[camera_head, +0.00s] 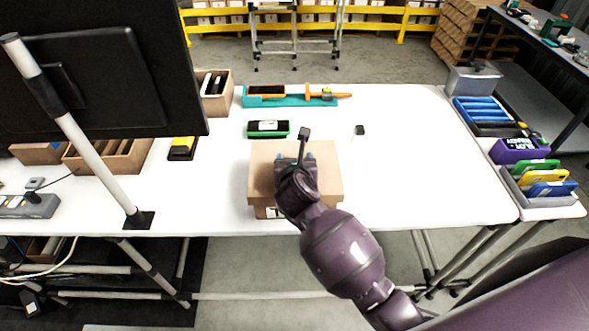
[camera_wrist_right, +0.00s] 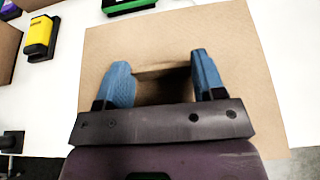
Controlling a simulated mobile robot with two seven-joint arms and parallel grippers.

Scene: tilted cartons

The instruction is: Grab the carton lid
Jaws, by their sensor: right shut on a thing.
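The brown carton (camera_head: 268,211) stands near the front edge of the white table, with a flat cardboard lid (camera_head: 325,178) on top. My right gripper (camera_head: 295,160) is over the left-middle part of the lid, pointing down. In the right wrist view the lid (camera_wrist_right: 250,70) fills most of the picture. There the gripper's two blue fingertips (camera_wrist_right: 162,72) are apart, with a brown cardboard part of the lid between them, and it is shut on that part. Dark shadow hides the detail there. The lid appears to rest on the carton. My left gripper is not in view.
A green-edged device (camera_head: 268,129) and a small black item (camera_head: 360,130) lie behind the carton. A teal tray (camera_head: 290,101) is farther back. A monitor (camera_head: 100,85) on a white pole stands at left. The table (camera_head: 420,160) is clear right of the carton.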

